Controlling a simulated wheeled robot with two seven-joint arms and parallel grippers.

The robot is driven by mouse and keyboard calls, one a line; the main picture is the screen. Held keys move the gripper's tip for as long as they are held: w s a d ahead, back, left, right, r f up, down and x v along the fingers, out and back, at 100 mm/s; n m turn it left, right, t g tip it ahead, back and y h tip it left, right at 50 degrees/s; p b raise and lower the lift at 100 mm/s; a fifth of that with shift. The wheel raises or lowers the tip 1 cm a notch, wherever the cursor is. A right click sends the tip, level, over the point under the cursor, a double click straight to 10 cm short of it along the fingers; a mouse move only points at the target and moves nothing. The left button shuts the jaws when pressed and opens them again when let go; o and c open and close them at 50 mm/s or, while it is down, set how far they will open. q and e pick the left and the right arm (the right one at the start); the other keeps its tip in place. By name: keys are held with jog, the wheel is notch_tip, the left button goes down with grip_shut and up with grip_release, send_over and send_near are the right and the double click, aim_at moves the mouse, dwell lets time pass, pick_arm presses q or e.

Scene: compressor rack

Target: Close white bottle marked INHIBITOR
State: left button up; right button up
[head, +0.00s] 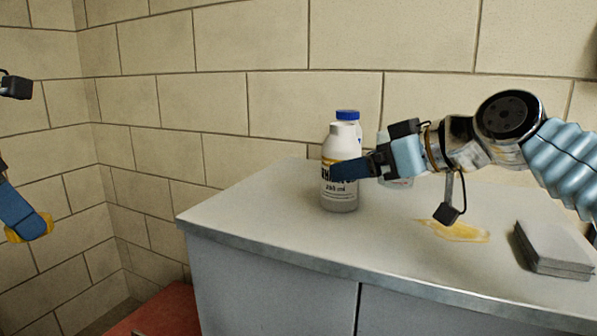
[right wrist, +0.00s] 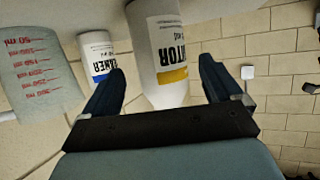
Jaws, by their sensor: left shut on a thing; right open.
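The white INHIBITOR bottle (head: 339,196) stands upright near the cabinet top's left end, with a yellow-banded label and no cap on its white neck. My right gripper (head: 347,171) is open at the bottle; one blue finger crosses its label in the head view. In the right wrist view the bottle (right wrist: 162,45) appears inverted between the two spread fingers (right wrist: 165,85). My left gripper (head: 28,228), at the head view's left edge, is shut on a yellow thing (head: 44,227) that looks like a cap, away from the cabinet and mostly hidden by the fingers.
A blue-capped white bottle (head: 348,115) stands close behind the INHIBITOR bottle. A beaker with red marks (right wrist: 38,75) stands near it. A yellow spill (head: 455,231) and a stack of grey pads (head: 550,250) lie on the cabinet top (head: 270,215). A red surface (head: 160,315) is below left.

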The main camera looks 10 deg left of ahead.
jog(key=shift+a, duration=0.1)
pick_arm(q)
jog(key=shift+r, duration=0.2)
pick_arm(e)
jog(key=x, duration=0.5)
jog(key=shift+f, duration=0.2)
jog(key=c, duration=1.1)
jog(key=shift+r, duration=0.15)
